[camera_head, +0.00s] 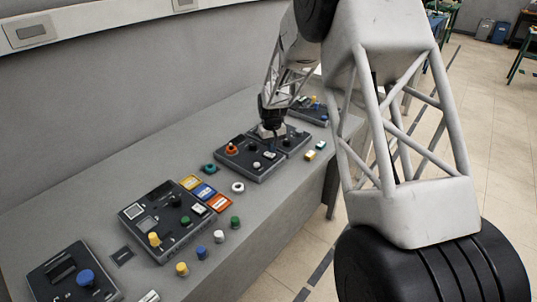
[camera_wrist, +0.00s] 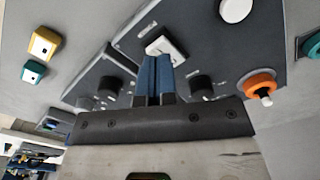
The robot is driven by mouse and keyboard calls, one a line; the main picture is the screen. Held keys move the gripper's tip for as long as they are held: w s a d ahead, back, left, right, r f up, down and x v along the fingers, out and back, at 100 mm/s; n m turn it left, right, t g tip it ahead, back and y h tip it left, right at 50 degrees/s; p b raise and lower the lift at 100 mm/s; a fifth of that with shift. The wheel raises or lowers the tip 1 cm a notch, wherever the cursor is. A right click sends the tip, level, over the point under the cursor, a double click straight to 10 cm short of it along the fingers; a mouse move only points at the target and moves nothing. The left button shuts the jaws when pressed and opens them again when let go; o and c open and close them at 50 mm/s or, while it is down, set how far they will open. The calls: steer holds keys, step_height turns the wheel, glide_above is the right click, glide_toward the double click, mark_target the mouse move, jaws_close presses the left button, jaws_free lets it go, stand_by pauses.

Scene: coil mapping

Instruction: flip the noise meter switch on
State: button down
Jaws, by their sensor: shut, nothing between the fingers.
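A dark panel box (camera_head: 245,166) stands on the bench under my gripper (camera_head: 272,138); no readable label shows whether it is the noise meter. In the wrist view my gripper (camera_wrist: 155,62) has its blue fingers closed together and empty. Their tips are beside a white rocker-like switch (camera_wrist: 166,46) on the dark panel face (camera_wrist: 215,62). I cannot tell whether the tips touch it, or its on or off position. Black knobs (camera_wrist: 201,87) sit near the fingers. An orange ring with a small toggle (camera_wrist: 260,86) is to the right.
More dark panels stand along the bench, one in the middle (camera_head: 150,222) and one at the front left (camera_head: 62,277). Loose yellow, blue and orange blocks (camera_head: 205,192) and several small knobs (camera_head: 237,187) lie between them. Yellow and teal pieces (camera_wrist: 43,42) lie beside the panel.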

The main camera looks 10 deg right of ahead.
mark_target(272, 155)
steer(key=shift+f, duration=1.1)
stand_by(1.1)
steer(key=shift+r, duration=3.5)
steer(key=shift+s+r, duration=0.1)
